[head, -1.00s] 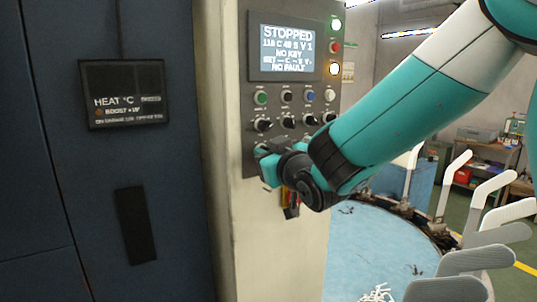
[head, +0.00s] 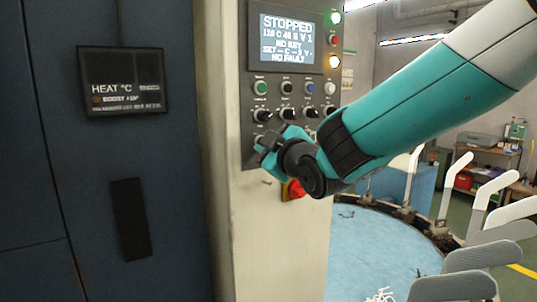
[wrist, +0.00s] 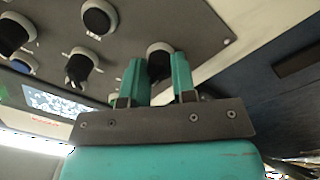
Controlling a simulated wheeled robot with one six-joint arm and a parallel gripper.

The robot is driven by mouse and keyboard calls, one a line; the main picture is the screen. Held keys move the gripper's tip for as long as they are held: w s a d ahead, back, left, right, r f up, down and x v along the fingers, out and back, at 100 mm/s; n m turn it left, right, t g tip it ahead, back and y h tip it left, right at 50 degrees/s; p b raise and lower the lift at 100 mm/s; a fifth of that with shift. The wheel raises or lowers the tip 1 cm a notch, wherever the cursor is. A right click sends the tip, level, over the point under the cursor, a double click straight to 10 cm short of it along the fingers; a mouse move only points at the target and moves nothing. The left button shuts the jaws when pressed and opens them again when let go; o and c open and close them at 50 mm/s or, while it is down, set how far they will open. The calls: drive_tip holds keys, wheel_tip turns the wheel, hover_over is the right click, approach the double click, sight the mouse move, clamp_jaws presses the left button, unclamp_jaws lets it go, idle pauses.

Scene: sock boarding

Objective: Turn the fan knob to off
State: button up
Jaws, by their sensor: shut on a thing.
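The control panel (head: 246,100) is a dark plate on a pale column, with rows of buttons and black rotary knobs. My gripper (head: 262,148) is at the panel's lower left edge, below the row of knobs. In the wrist view, my gripper (wrist: 158,72) has its two teal fingers on either side of one black knob (wrist: 158,62), shut on it. In the head view my gripper mostly hides this knob. Its label cannot be read, so I cannot tell from lettering that it is the fan knob.
The screen (head: 287,40) reads STOPPED and NO FAULT. A red-and-yellow switch (head: 293,190) sits just below my wrist. Other knobs (wrist: 82,66) are close beside my fingers. A round blue table (head: 365,250) with pale upright forms (head: 455,180) stands at the right.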

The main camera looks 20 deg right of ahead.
drive_tip(key=n+b, duration=0.3)
drive_tip(key=n, duration=0.2)
drive_tip(key=shift+f, duration=0.1)
drive_tip(key=shift+n, duration=0.4)
drive_tip(key=o, duration=0.9)
